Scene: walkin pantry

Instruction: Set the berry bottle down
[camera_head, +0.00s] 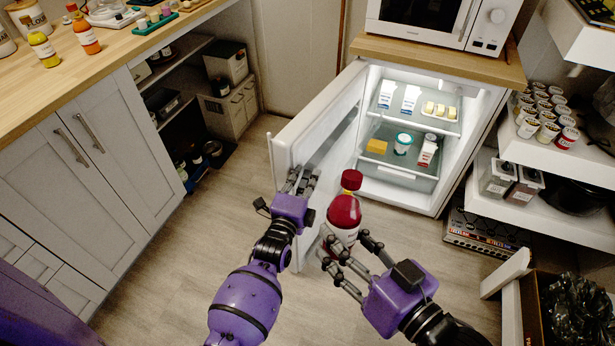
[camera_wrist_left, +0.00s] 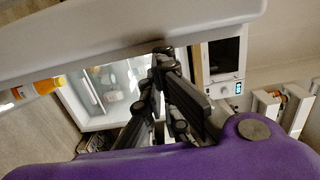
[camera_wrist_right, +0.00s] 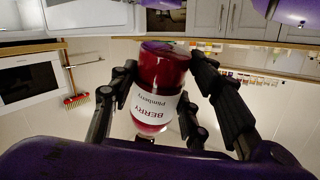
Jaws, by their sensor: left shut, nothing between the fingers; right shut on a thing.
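The berry bottle (camera_head: 344,212) has a red cap, dark red contents and a white label. In the right wrist view its label (camera_wrist_right: 155,103) reads "BERRY". My right gripper (camera_head: 345,248) is shut on the bottle and holds it up in front of the open fridge. My left gripper (camera_head: 303,178) is shut and empty, beside the inner side of the open fridge door (camera_head: 310,125). Its fingers show close to a white panel in the left wrist view (camera_wrist_left: 163,62); I cannot tell if they touch it.
The lit fridge (camera_head: 420,185) has two shelf levels with cartons, a tub and a yellow block. A microwave (camera_head: 440,20) stands on top. The wooden counter (camera_head: 110,48) at left holds a yellow bottle (camera_head: 43,49) and an orange bottle (camera_head: 86,35). Shelves with jars (camera_head: 545,115) stand at right.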

